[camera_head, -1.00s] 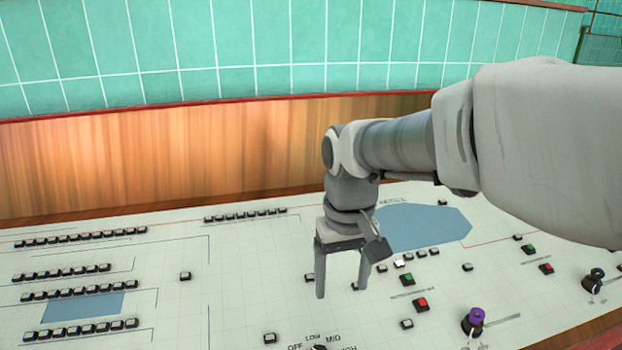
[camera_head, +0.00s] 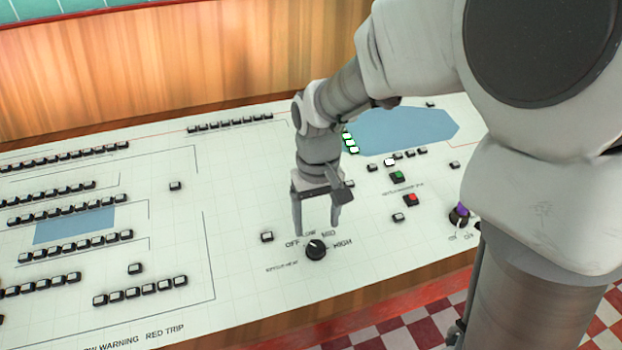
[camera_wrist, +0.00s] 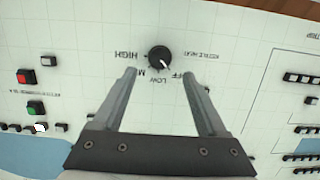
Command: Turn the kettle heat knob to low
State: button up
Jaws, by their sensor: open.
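The kettle heat knob (camera_head: 316,249) is a round black dial on the white panel, with OFF, LOW, MID and HIGH printed around it. In the wrist view the knob (camera_wrist: 159,57) has a white mark that points to the lower right, roughly between LOW and OFF. My gripper (camera_head: 317,231) points down just behind the knob, with its two fingers apart. In the wrist view my gripper (camera_wrist: 159,73) is open and empty, its fingertips on either side of the labels and the knob just beyond. The fingers partly cover MID and OFF.
Red (camera_head: 411,199) and green (camera_head: 398,177) buttons lie to the right, near a purple-topped lever (camera_head: 459,215). Rows of buttons fill the panel's left. The wooden front edge (camera_head: 300,312) is close below the knob.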

aim_at(316, 245)
notch_tip(316, 245, down, 7)
jog(key=shift+r+b, duration=0.2)
jog(key=shift+b, duration=0.4)
grip_shut()
